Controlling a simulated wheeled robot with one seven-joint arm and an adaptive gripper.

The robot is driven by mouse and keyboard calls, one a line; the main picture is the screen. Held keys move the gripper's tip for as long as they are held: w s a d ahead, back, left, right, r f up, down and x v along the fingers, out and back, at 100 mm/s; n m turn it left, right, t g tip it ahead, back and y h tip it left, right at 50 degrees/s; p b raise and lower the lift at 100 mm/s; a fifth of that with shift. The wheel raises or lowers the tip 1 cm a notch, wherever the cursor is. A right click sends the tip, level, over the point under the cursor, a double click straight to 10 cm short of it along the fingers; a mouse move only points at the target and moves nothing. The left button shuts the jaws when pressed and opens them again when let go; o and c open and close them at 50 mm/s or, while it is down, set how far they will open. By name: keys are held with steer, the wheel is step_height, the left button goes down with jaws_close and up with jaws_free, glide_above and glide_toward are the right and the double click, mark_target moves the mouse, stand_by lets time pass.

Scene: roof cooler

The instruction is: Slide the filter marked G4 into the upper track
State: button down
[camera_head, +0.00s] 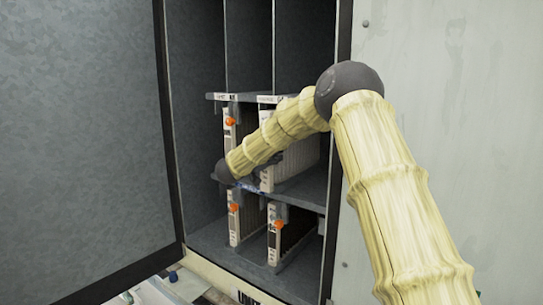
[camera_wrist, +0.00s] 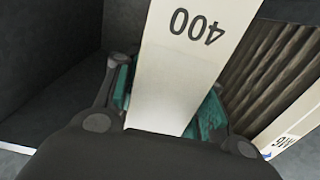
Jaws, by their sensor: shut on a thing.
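My gripper (camera_wrist: 165,100) is shut on the pale front edge of a filter (camera_wrist: 185,60) in the wrist view. The edge carries "400", seen upside down, and teal pads lie on both its sides. No G4 mark is readable in either view. In the head view my gripper (camera_head: 248,186) is small and partly hidden by my arm, at the middle shelf (camera_head: 306,192) of the open cabinet. The upper rack plate (camera_head: 240,97) is above it. I cannot tell how far the held filter sits in a track.
A pleated filter (camera_wrist: 283,140), its upside-down label seemingly M6, stands right of the held one. An upper left filter (camera_head: 229,135) and two lower filters (camera_head: 234,222) (camera_head: 274,240) have orange knobs. The open door (camera_head: 75,130) and right panel (camera_head: 445,130) flank the opening.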

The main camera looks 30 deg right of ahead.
steer(key=shift+p+x, duration=0.35)
steer(key=shift+x, duration=1.95)
steer(key=c, duration=0.8)
jaws_free()
steer(key=shift+s, duration=0.1)
steer(key=shift+a, duration=0.1)
steer(key=v, duration=1.1)
steer(key=shift+s+a, duration=0.15)
steer(key=shift+a, duration=0.25)
